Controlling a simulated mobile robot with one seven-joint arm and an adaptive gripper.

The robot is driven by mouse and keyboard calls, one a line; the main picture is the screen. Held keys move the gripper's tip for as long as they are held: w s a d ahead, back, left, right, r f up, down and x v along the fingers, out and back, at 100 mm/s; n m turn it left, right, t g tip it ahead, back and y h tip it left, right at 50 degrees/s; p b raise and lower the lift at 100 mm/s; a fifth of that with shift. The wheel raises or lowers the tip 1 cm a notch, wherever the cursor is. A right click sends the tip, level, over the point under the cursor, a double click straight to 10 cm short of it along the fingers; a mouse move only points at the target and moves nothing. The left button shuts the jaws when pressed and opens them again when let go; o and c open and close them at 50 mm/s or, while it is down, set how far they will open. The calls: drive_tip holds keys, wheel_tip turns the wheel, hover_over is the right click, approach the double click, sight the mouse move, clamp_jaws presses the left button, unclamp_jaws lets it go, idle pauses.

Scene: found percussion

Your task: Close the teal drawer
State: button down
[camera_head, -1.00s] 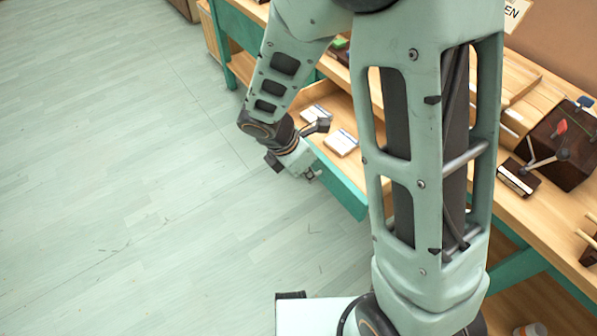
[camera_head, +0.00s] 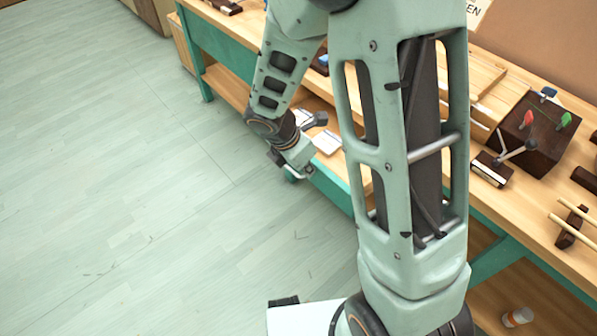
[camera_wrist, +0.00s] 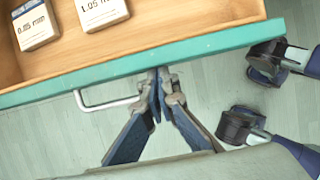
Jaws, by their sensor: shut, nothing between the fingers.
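The teal drawer (camera_head: 333,188) stands open from the bench, partly hidden behind my arm in the head view. In the wrist view its teal front edge (camera_wrist: 215,42) runs across the picture, with a pale bar handle (camera_wrist: 105,106) on its outer side. My gripper (camera_wrist: 158,82) is shut and empty, its fingertips at the drawer front just right of the handle. Whether they touch the front, I cannot tell. In the head view my gripper (camera_head: 300,168) is low at the drawer's outer side.
Two white labelled boxes (camera_wrist: 38,25) (camera_wrist: 100,12) lie inside the wooden drawer. The bench top holds a dark box (camera_head: 530,140) with coloured pieces and sticks (camera_head: 575,228). The floor (camera_head: 130,190) at left is clear.

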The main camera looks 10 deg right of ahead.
drive_tip(key=w+d+p, duration=0.2)
drive_tip(key=w+d, duration=0.1)
drive_tip(key=d, duration=0.2)
drive_tip(key=w+d+p, duration=0.2)
drive_tip(key=w+d, duration=0.1)
drive_tip(key=d, duration=0.2)
drive_tip(key=w+d+p, duration=0.3)
drive_tip(key=w+d, duration=0.1)
drive_tip(key=d, duration=0.1)
drive_tip(key=shift+w+d+r, duration=0.1)
drive_tip(key=shift+d+r, duration=0.05)
drive_tip(key=shift+w+d, duration=0.4)
drive_tip(key=shift+d, duration=0.15)
drive_tip(key=shift+a, duration=0.15)
